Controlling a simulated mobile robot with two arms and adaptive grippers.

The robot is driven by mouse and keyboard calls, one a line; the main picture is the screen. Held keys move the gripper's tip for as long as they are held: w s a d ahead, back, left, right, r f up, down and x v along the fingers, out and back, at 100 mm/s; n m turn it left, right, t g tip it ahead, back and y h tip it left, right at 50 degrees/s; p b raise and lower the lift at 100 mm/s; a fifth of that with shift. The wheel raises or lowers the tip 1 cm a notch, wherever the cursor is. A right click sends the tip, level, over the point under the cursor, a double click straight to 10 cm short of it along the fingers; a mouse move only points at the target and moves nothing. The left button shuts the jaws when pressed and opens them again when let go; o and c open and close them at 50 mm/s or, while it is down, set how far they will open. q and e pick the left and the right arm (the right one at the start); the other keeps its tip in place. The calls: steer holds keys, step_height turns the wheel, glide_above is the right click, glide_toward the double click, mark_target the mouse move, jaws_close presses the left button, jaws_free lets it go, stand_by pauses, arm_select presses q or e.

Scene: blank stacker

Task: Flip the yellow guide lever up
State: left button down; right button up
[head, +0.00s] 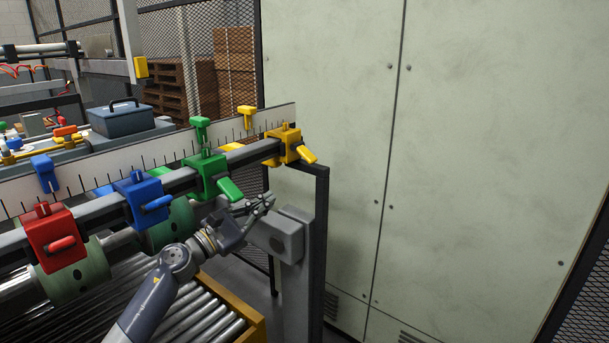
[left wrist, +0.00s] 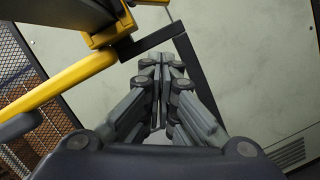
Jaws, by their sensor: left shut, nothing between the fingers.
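The yellow guide (head: 282,147) is clamped near the right end of the grey rail. Its yellow lever (head: 307,155) slants down and to the right. In the left wrist view, the yellow guide (left wrist: 108,33) shows at the top and a long yellow bar, seemingly its lever (left wrist: 70,78), runs down to the left. My left gripper (head: 270,199) is shut and empty, below the yellow guide and lever, with a gap visible in the head view. Its closed fingers (left wrist: 161,62) point toward the cabinet, beside the yellow bar. My right gripper is not in view.
Green (head: 206,174), blue (head: 141,197) and red (head: 50,235) guides with levers sit along the same rail (head: 250,154). A grey post (head: 300,255) stands just right of my left gripper. A pale cabinet (head: 450,150) fills the right. Rollers (head: 200,315) lie below.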

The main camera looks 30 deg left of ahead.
mark_target(305, 153)
arm_select(q)
steer(key=p+x, duration=0.1)
steer(key=x, duration=0.2)
steer(key=r+p+x, duration=0.1)
steer(key=p+x, duration=0.1)
steer(key=x, duration=0.2)
steer(key=p+x, duration=0.2)
steer(key=x, duration=0.1)
steer(key=shift+w+d+r, duration=0.1)
steer(key=shift+d+r, duration=0.35)
steer(key=shift+r, duration=0.05)
steer(key=shift+d+r+p, duration=0.5)
steer(key=shift+r+p, duration=0.15)
steer(key=shift+p, duration=0.25)
